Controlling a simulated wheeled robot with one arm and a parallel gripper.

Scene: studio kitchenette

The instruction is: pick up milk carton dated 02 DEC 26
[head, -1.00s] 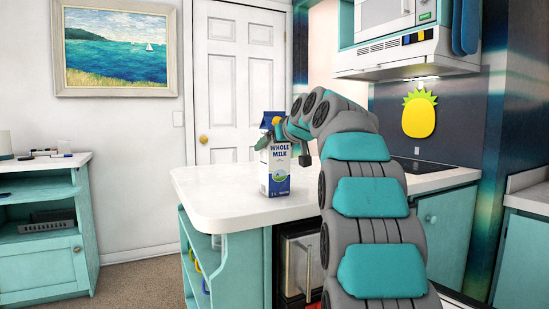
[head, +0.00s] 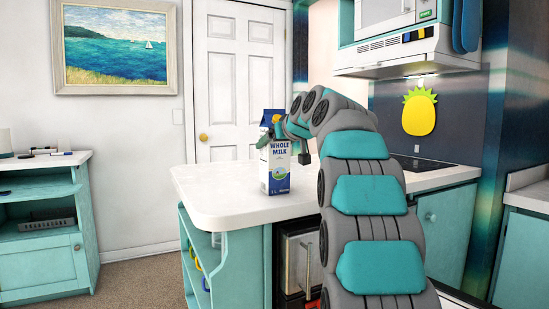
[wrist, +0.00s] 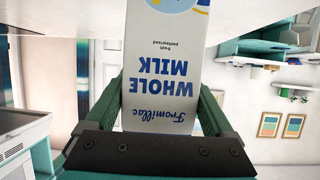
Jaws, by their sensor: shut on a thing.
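A blue and white milk carton (head: 278,168) marked "WHOLE MILK" stands upright at the front part of the white counter in the head view. It fills the middle of the wrist view (wrist: 165,70), upside down there, with its front label facing the camera. No date is readable in either view. My gripper (head: 272,138) is shut on the upper part of the carton, with one finger on each side in the wrist view (wrist: 162,105). I cannot tell whether the carton's base touches the counter or is just above it.
The white counter (head: 225,200) is clear around the carton. A cooktop (head: 412,163) lies behind my arm, under a microwave and hood (head: 405,52). A teal shelf unit (head: 40,235) with small items on top stands at the left, with open floor between.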

